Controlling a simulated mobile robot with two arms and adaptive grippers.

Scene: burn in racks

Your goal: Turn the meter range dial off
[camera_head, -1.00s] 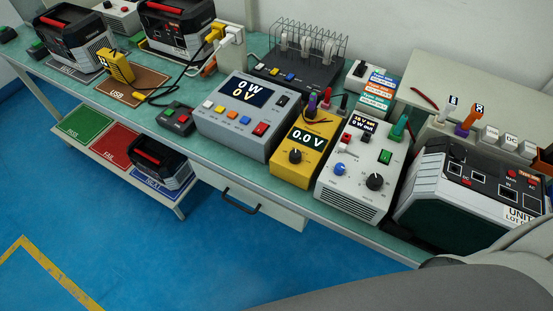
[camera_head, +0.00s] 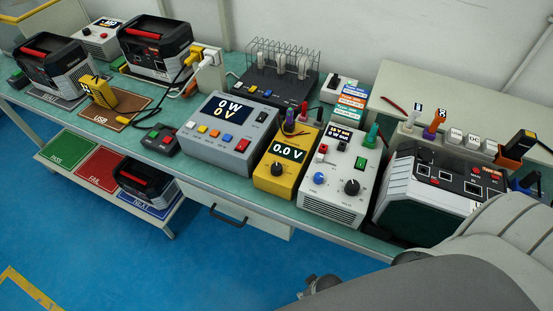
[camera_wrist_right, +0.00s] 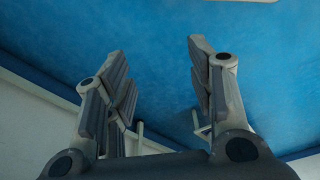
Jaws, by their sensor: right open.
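The yellow meter (camera_head: 262,178) stands on the green bench top in the head view, and its display reads 0.0 V. Its black range dial (camera_head: 278,168) is on the front panel below the display. The pointer's exact position is too small to read. My right gripper (camera_wrist_right: 155,65) is open and empty in the right wrist view, with blue floor behind its fingers. In the head view my right arm fills the lower right, with a grey gripper part showing low in front of the bench, apart from the meter. My left gripper is not in view.
A grey power meter box (camera_head: 215,150) stands left of the yellow meter. A white supply (camera_head: 335,205) with knobs stands close on its right. A large power unit (camera_head: 425,205) is farther right. A drawer handle (camera_head: 228,216) sticks out below. The floor in front is clear.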

